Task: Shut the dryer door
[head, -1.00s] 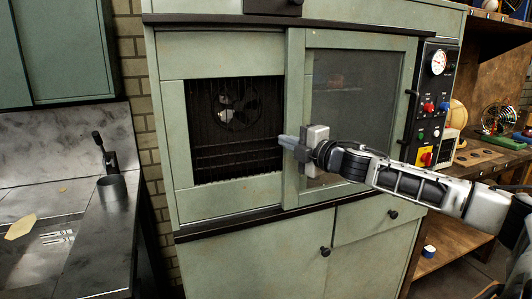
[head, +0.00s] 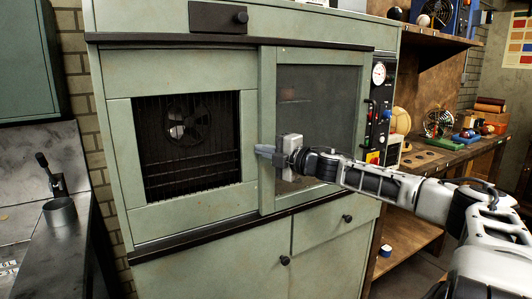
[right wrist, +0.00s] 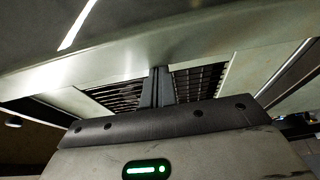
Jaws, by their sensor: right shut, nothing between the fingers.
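The dryer (head: 170,218) is a pale green cabinet. Its sliding door (head: 264,100), a green frame around a dark mesh or glass pane, stands over the right side. The left opening (head: 180,145) is uncovered and shows a fan and dark racks inside. My right gripper (head: 265,151) is shut and empty, with its fingertips by the left upright of the door frame. I cannot tell whether they touch it. In the right wrist view its closed fingers (right wrist: 161,86) point at the pale frame, with dark grilles on both sides. My left gripper is out of view.
A control panel (head: 377,110) with a gauge and buttons is right of the door. A wooden workbench (head: 435,155) with several items stands farther right. A dark metal counter (head: 60,260) with a cup (head: 60,212) is at the left.

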